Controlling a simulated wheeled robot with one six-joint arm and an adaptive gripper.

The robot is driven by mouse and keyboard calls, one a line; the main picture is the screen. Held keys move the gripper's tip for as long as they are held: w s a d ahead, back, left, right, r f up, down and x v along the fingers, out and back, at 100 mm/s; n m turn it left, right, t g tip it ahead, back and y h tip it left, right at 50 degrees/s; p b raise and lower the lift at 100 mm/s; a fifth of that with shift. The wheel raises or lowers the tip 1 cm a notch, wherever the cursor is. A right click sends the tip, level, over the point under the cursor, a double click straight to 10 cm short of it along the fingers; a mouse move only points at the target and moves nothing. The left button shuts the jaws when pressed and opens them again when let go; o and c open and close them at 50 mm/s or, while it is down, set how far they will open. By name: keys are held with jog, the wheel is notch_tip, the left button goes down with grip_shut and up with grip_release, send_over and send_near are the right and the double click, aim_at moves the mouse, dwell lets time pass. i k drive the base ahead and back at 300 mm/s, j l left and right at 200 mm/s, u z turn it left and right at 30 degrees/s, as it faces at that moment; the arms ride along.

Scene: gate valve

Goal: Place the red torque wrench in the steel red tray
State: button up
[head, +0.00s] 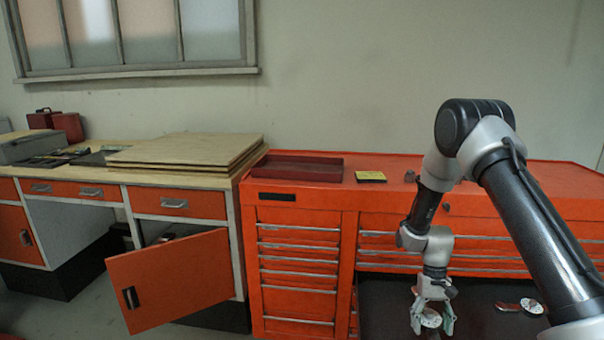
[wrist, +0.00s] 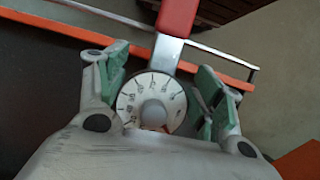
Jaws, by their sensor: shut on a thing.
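The torque wrench (wrist: 151,100) has a round white dial, a steel shank and a red handle (wrist: 178,17). My gripper (wrist: 160,88) is shut on it at the dial, and the handle points away toward the top of the wrist view. In the head view my gripper (head: 433,318) points down in front of the orange cabinet, with the dial (head: 431,320) between its fingers. The wrench's handle is hard to make out there. The dark red tray (head: 297,167) lies on the cabinet top, left of and above my gripper. No object shows inside it.
The orange tool cabinet (head: 298,219) has a yellow-topped item (head: 370,177) and a small grey object on top. A dark surface (head: 470,312) below holds a red-and-white round item (head: 531,306). Stacked boards (head: 185,150) rest left of the tray. An orange door (head: 172,278) stands open.

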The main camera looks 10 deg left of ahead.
aim_at(304, 168)
jog(key=i+j, duration=0.1)
jog(key=j, duration=0.7)
jog(key=i+j, duration=0.1)
jog(key=j, duration=0.7)
jog(key=z, duration=0.05)
